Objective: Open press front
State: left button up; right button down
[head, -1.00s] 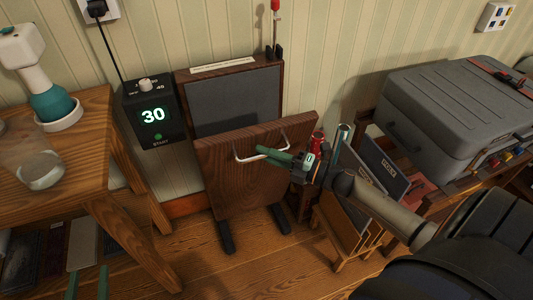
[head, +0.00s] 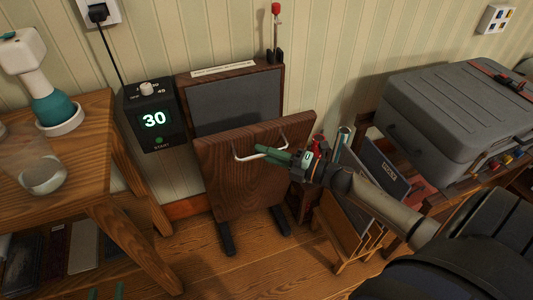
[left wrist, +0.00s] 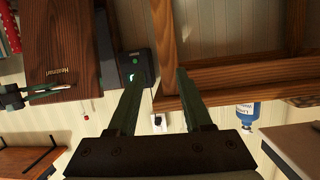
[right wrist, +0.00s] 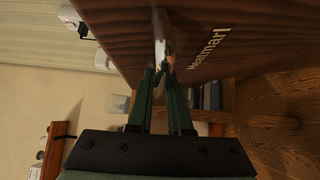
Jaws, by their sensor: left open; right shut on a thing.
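The press (head: 235,100) stands against the wall, a dark wooden frame with a grey pad inside. Its wooden front panel (head: 240,190) leans outward at the top, leaving a gap. A pale bar handle (head: 246,158) is fixed on the panel. My left gripper (head: 106,292) is low at the left, open and empty, away from the press. The panel also shows in the left wrist view (left wrist: 62,35).
A timer box (head: 152,115) reading 30 hangs left of the press. A rack of boards (head: 350,225) and a grey case (head: 455,105) are at the right. Floor below the panel is bare.

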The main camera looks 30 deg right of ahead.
pick_arm(q)
jog(key=f, duration=0.1)
jog(key=s+f+g, duration=0.1)
jog(key=f, duration=0.1)
jog(key=f+g, duration=0.1)
jog(key=f, duration=0.1)
jog(key=shift+s+d+f+n+y+p, duration=0.1)
jog(key=shift+s+d+n+y+p, duration=0.05)
jog(key=shift+s+n+y+p, duration=0.2)
pick_arm(e)
jog(key=shift+w+d+r, duration=0.15)
jog(key=shift+w, duration=0.35)
jog(key=shift+w+d+r, duration=0.1)
jog(key=shift+w+r, duration=0.05)
jog(key=shift+w, duration=0.35)
jog(key=c, duration=0.8)
grip_release()
jog(key=shift+c, duration=0.2)
jog(key=shift+s, duration=0.1)
pick_arm(q)
jog(key=s+f+g+p, duration=0.1)
jog(key=s+f+g, duration=0.2)
jog(key=s+f, duration=0.1)
jog(key=shift+d+f, duration=0.15)
jog(key=shift+f, duration=0.1)
pick_arm(e)
jog(key=v, duration=1.2)
jog(key=shift+s, duration=0.2)
